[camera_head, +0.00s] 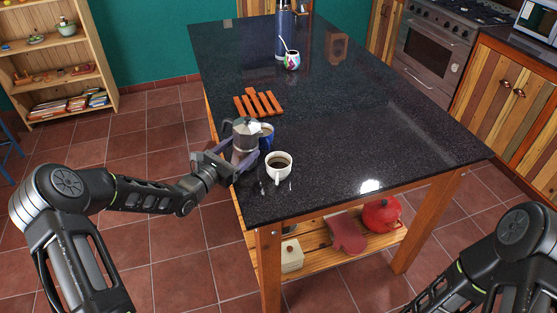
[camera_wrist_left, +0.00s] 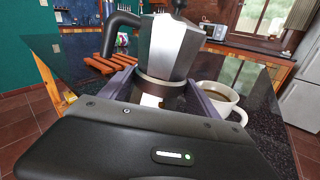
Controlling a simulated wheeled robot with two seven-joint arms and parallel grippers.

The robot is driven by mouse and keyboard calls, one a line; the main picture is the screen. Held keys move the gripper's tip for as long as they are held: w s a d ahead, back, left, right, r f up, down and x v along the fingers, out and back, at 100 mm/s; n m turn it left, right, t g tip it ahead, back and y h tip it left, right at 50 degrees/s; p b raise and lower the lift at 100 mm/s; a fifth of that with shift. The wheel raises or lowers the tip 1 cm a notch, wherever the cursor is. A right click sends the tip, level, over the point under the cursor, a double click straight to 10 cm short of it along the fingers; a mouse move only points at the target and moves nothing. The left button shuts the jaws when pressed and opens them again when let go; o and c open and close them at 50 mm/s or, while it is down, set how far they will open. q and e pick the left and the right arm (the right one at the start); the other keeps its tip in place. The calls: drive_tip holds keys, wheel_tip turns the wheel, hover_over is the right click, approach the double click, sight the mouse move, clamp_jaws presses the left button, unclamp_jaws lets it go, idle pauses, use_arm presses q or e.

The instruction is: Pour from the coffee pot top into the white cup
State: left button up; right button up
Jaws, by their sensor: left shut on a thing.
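The silver coffee pot top (camera_head: 245,137) with a dark handle is in my left gripper (camera_head: 236,162) at the table's left edge. The gripper is shut around its lower part; the pot looks upright or nearly so. In the left wrist view the pot top (camera_wrist_left: 168,48) rises between the gripper's fingers (camera_wrist_left: 158,92). The white cup (camera_head: 278,168) stands on the dark table just right of the pot, with dark liquid inside. It also shows in the left wrist view (camera_wrist_left: 222,101), right of the gripper. My right gripper is out of view.
A blue cup (camera_head: 267,138) stands partly hidden behind the pot. A wooden trivet (camera_head: 258,102) lies behind it on the dark table (camera_head: 370,145). A patterned cup with a straw (camera_head: 292,60) and a blue bottle (camera_head: 284,32) stand at the back. The table's right half is clear.

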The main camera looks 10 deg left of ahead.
use_arm(q)
drive_tip(key=shift+a+n, duration=0.2)
drive_tip(key=shift+n, duration=0.1)
drive_tip(key=shift+f+n, duration=0.2)
drive_tip(key=shift+n, duration=0.1)
drive_tip(key=shift+w+r, duration=0.1)
idle(0.7)
